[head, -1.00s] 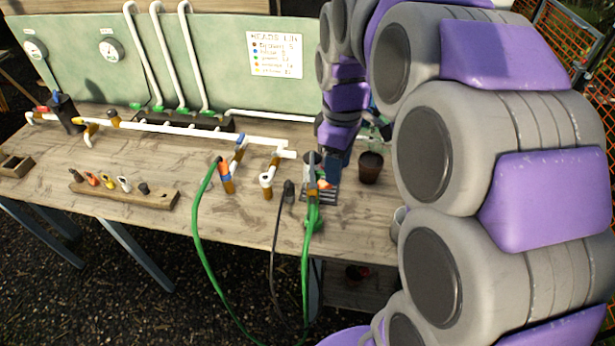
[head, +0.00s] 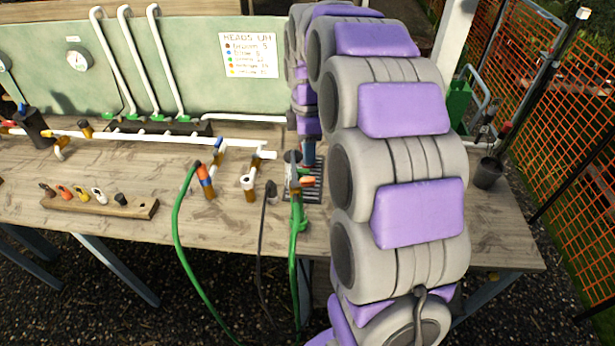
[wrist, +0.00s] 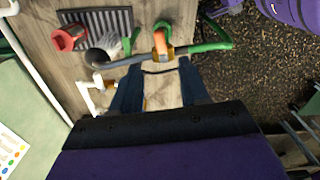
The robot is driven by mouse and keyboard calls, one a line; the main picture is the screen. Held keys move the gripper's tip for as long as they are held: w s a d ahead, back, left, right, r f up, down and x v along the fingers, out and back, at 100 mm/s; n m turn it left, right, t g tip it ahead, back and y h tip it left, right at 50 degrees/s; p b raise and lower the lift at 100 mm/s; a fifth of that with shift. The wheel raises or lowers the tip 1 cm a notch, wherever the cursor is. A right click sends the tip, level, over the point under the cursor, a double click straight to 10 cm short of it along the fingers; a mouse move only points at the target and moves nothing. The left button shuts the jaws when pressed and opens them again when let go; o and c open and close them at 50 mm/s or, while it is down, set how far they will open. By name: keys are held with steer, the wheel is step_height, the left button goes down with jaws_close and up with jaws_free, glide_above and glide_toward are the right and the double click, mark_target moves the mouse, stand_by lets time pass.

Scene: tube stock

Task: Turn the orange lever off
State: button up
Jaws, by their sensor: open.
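The orange lever (head: 306,181) sticks out from the valve at the top of a green hose, near the front of the bench. In the wrist view the orange lever (wrist: 161,43) lies just beyond my fingertips, roughly centred between them. My gripper (wrist: 160,68) is open, with its two dark blue fingers apart and nothing clearly held between them. In the head view my gripper (head: 308,152) is right above and behind the lever, partly hidden by my arm. I cannot tell whether a finger touches the lever.
A dark grate (head: 316,170) lies beside the lever. An orange-and-blue valve (head: 206,180) with a green hose is to the left. A wooden strip (head: 95,206) holds several coloured pieces.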

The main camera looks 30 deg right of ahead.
mark_target(308, 178)
step_height(308, 178, down, 10)
steer(key=shift+r+b, duration=0.15)
steer(key=shift+b, duration=0.75)
jaws_close()
